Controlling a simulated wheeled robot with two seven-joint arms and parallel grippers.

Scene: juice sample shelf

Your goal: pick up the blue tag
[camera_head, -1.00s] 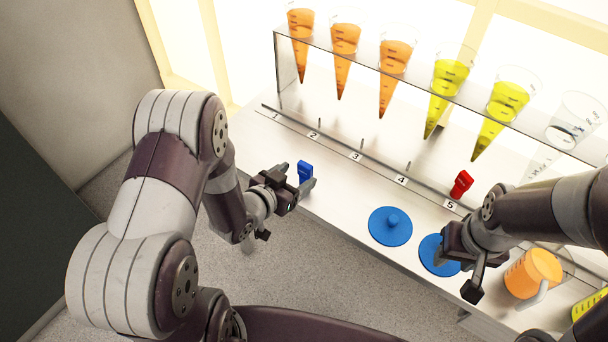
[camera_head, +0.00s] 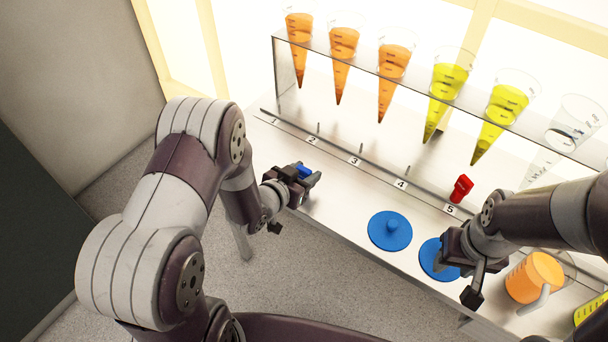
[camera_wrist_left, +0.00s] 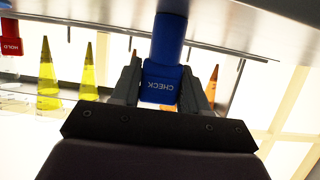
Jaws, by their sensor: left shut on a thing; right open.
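The blue tag (camera_head: 304,171) is between the fingers of my left gripper (camera_head: 307,178), at the left part of the shelf's front edge. In the left wrist view the blue tag (camera_wrist_left: 160,84) reads "CHECK", and the left gripper's fingers (camera_wrist_left: 160,88) are shut on it from both sides. In the head view the gripper hides much of the tag, and I cannot tell whether it touches the surface. My right gripper (camera_head: 462,268) is open near the right blue disc; its fingertips are partly hidden.
A red tag (camera_head: 461,188) stands near label 5. Two blue discs, one with a knob (camera_head: 390,230), lie on the counter. An orange jug (camera_head: 534,277) is at the right. Cones of orange and yellow juice (camera_head: 397,62) hang in the rack behind a rail with numbered labels.

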